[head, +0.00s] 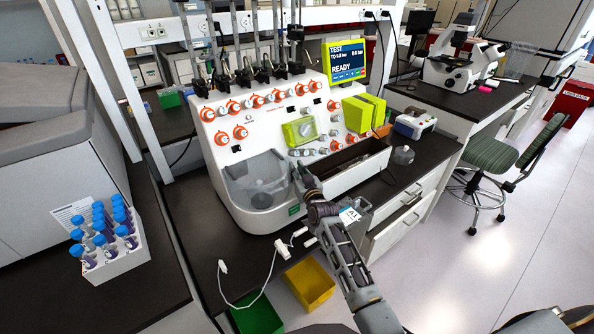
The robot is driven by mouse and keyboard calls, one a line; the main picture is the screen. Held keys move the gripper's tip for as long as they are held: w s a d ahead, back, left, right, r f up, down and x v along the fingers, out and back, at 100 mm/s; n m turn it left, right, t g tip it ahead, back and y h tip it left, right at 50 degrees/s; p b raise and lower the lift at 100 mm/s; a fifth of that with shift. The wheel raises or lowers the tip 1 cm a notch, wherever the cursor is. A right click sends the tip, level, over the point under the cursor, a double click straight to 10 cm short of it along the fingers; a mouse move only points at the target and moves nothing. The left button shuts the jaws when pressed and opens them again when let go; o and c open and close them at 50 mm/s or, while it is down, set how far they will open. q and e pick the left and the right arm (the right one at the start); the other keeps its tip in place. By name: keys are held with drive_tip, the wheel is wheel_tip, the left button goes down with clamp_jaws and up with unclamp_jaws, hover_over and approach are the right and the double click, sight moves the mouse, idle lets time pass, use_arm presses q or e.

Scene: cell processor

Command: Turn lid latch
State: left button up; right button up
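The cell processor (225,104) is a white machine with orange-ringed knobs. At its lower left is a rounded chamber under a clear lid (250,172). I cannot make out the lid latch; it is small or hidden near my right gripper. My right gripper (300,170) is at the right edge of the clear lid, in front of the machine's front panel. Its fingers are small and dark here, and I cannot tell whether they touch anything or are open. My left gripper is not in view.
A screen (347,62) reads TEST and READY. A white cable (262,290), a green tray (257,317) and a yellow tray (309,284) are in front. A tube rack (122,262) stands left.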

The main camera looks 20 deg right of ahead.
drive_tip(key=shift+s+d, duration=0.2)
drive_tip(key=shift+s, duration=1.75)
drive_tip(key=shift+s+d, duration=0.15)
drive_tip(key=shift+s, duration=1.75)
